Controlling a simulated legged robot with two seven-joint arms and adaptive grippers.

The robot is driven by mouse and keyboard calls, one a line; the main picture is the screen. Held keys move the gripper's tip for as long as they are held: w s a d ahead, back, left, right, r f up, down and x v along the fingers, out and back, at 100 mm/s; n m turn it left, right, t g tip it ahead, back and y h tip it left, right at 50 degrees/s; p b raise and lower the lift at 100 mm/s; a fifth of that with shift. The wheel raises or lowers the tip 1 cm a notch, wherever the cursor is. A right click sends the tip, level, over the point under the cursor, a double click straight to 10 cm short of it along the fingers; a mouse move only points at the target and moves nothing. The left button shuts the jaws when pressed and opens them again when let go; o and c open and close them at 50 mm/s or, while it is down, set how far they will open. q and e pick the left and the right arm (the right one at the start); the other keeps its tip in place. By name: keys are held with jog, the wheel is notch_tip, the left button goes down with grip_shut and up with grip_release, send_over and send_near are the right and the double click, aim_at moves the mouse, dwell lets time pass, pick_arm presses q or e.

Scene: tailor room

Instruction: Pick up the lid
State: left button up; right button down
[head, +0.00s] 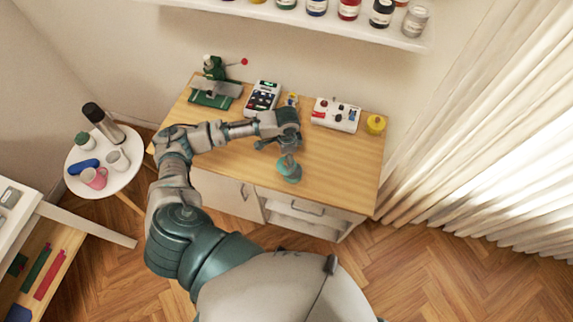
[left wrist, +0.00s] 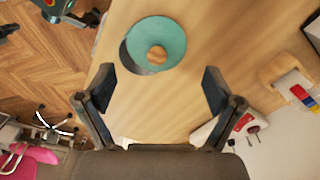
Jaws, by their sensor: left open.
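The lid is a teal disc with a round wooden knob (left wrist: 157,54), seen near the top of the left wrist view. In the head view the teal thing (head: 289,170) is on the wooden worktop near its front edge. A dark crescent shows along one side of the lid; I cannot tell whether it is shadow or something beneath. My left gripper (left wrist: 160,82) is open and empty, its fingers spread above the worktop and apart from the lid. In the head view the left gripper (head: 277,141) is just behind the lid.
On the worktop (head: 335,170) stand a green machine (head: 213,85), a keypad device (head: 262,98), a white box with knobs (head: 336,115) and a yellow item (head: 376,124) at the back. The right part of the worktop is clear. A round side table (head: 127,180) stands left.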

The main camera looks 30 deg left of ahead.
pick_arm(q)
jog(key=f, duration=0.5)
jog(key=shift+s, duration=0.2)
jog(key=c, duration=0.9)
jog(key=shift+o, duration=0.2)
